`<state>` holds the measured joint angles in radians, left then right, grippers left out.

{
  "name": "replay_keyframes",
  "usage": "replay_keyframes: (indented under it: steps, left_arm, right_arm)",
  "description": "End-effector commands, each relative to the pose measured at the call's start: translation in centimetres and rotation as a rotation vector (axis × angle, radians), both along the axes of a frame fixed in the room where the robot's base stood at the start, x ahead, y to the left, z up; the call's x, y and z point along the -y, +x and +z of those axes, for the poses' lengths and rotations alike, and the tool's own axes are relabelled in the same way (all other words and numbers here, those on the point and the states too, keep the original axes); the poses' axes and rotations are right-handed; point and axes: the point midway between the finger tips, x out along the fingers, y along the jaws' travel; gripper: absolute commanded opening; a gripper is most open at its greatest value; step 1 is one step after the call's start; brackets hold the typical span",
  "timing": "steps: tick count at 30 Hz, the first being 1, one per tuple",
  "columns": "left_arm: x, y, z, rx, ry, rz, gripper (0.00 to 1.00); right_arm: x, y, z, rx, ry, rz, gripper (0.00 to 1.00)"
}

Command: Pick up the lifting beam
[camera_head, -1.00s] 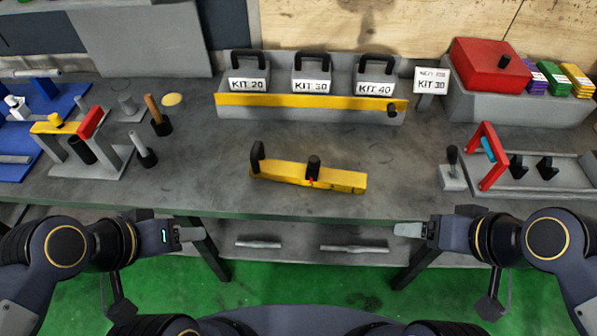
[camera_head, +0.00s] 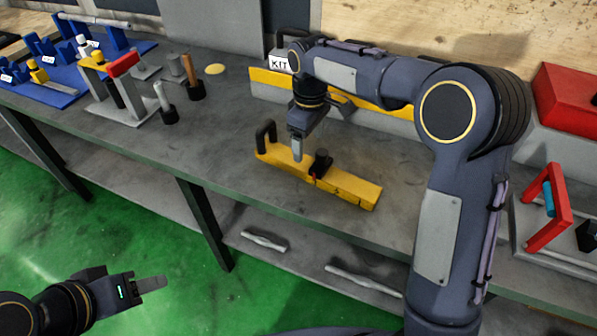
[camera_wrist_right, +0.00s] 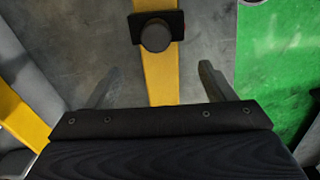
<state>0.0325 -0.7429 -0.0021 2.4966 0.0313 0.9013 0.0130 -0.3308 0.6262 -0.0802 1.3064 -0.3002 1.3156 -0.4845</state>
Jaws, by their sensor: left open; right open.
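The lifting beam (camera_head: 338,190) is a yellow bar lying on the grey bench, with a black handle at its left end and a black knob (camera_head: 321,163) near its middle. My right gripper (camera_head: 297,150) is open and points down above the beam, between handle and knob. In the right wrist view, the beam (camera_wrist_right: 160,78) runs between the two spread fingers of the right gripper (camera_wrist_right: 155,85), with the round black knob ahead of them. My left gripper (camera_head: 152,284) is open and empty, in front of the bench, over the green floor.
A grey rack with a yellow front rail (camera_head: 268,77) and kit boxes stands behind the beam, partly hidden by my right arm. A red frame (camera_head: 547,212) stands at right. A fixture with a red block (camera_head: 123,65) stands at left.

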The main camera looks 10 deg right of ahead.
Motion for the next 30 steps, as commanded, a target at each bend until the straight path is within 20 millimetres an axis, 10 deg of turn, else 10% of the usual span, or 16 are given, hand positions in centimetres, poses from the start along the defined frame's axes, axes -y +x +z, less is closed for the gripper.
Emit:
replay_keyframes:
  steps: [15, 25, 30]
  left_arm:
    - [0.0, 0.0, -0.2, 0.0, 0.0, 0.0, 0.48]
    - [0.0, 0.0, -0.2, 0.0, 0.0, 0.0, 0.48]
    - [0.0, 0.0, -0.2, 0.0, 0.0, 0.0, 0.48]
  right_arm:
    - [0.1, 0.0, -6.6, -0.004, -0.002, -0.001, 0.76]
    - [0.1, 0.0, -7.6, -0.001, -0.001, -0.001, 0.76]
    - [0.1, 0.0, -7.6, 0.0, 0.0, -0.001, 0.57]
